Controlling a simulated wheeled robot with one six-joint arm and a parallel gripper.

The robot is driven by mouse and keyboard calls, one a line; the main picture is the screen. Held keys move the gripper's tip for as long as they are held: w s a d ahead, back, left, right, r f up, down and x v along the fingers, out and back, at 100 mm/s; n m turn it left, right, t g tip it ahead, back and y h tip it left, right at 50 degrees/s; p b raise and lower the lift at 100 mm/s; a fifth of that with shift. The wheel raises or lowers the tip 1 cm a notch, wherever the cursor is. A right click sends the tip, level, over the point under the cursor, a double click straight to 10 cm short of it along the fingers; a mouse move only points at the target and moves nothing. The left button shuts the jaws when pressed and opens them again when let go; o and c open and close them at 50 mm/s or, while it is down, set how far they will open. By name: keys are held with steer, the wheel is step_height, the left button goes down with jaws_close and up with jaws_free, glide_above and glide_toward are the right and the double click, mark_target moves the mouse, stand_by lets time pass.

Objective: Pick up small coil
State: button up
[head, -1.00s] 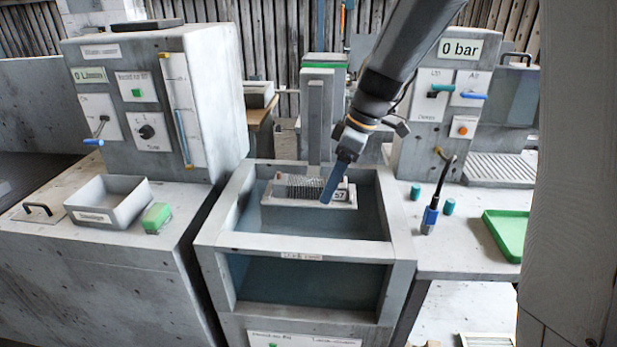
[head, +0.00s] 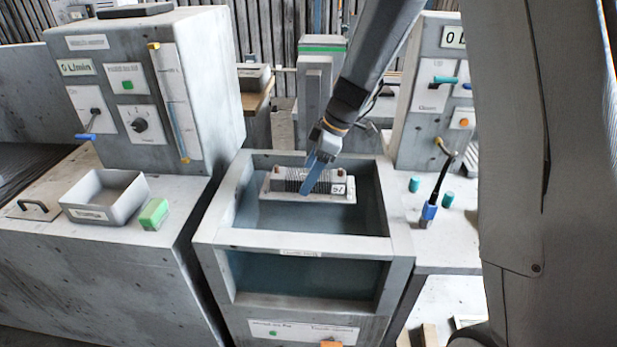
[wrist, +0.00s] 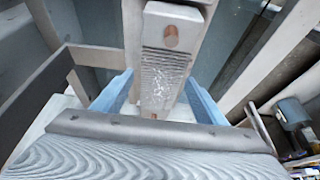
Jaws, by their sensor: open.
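The small coil (head: 320,184) is a pale grey finned block with copper stubs at its ends and a white number tag. It lies near the back of the open-topped tank (head: 300,240) in the head view. My gripper (head: 310,183) comes down from the upper right, with its blue fingers in front of the coil's middle. In the wrist view, the coil (wrist: 165,65) runs lengthwise between the two spread blue fingers of my gripper (wrist: 158,80). Whether a finger touches the coil cannot be told. The fingers partly hide the fins in the head view.
A grey bin (head: 105,197) and a green block (head: 154,213) are on the left bench. A tall post (head: 318,105) stands behind the tank. A blue-handled tool (head: 429,211) and teal cylinders (head: 447,199) stand on the right bench. The tank walls surround the coil.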

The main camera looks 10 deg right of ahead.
steer(key=shift+a+f, duration=0.15)
steer(key=shift+f, duration=0.2)
steer(key=c, duration=1.5)
steer(key=shift+r, duration=0.1)
step_height(320, 180, up, 10)
steer(key=b, duration=0.2)
steer(key=shift+b, duration=0.35)
